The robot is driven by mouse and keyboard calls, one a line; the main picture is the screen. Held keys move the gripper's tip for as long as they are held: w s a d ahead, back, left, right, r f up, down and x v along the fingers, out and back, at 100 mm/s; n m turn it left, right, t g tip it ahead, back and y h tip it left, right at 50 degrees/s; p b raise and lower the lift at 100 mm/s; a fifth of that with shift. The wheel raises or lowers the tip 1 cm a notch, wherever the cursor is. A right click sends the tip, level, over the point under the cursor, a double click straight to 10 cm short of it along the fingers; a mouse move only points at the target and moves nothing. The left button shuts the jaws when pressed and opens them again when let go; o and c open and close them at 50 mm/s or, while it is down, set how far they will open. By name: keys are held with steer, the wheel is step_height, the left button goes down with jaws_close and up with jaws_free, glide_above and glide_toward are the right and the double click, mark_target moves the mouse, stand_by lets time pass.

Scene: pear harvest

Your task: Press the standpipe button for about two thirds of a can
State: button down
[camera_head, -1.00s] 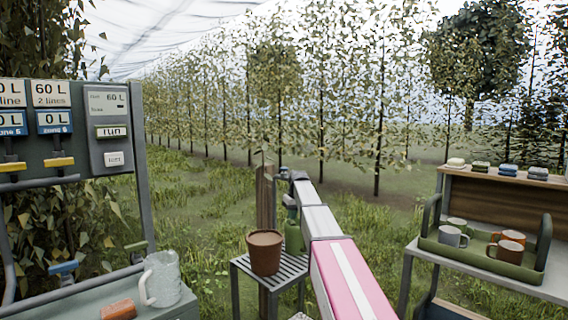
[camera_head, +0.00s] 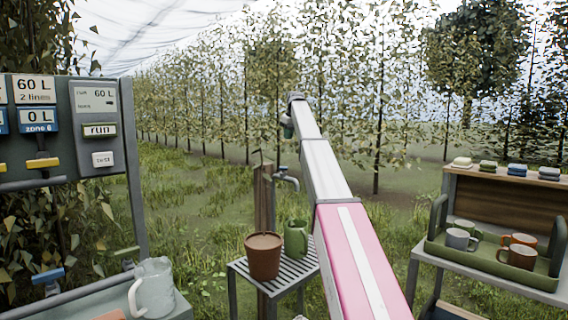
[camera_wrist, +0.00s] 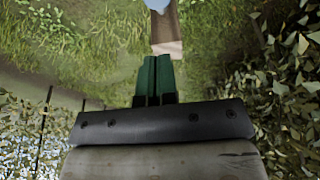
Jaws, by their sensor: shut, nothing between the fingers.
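The standpipe is a wooden post (camera_head: 265,205) with a grey tap spout (camera_head: 288,180) and a small blue part at its top; I cannot tell whether that part is the button. A green can (camera_head: 296,238) with a handle stands upright under the spout, on a slatted stand (camera_head: 240,268). Its fill level is hidden. My gripper (camera_head: 287,130) is raised above the tap, apart from it, at the end of my extended arm. In the wrist view its green fingers (camera_wrist: 155,75) are shut and empty, with a pale wooden end beyond them.
A brown pot (camera_head: 263,257) with a seedling stands beside the can. A control panel (camera_head: 97,130) and a clear jug (camera_head: 153,288) are at left. A green tray (camera_head: 490,262) with several mugs stands on a shelf at right. Grass and trees lie behind.

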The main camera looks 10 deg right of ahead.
mark_target(284, 167)
steer(key=x, duration=0.8)
steer(key=s+x, duration=0.1)
steer(key=x, duration=0.4)
steer(key=shift+w+d+f, duration=0.1)
steer(key=shift+d+f, duration=0.15)
steer(key=shift+f, duration=0.4)
steer(key=shift+f, duration=1.35)
steer(key=shift+s+f, duration=0.2)
stand_by(4.5)
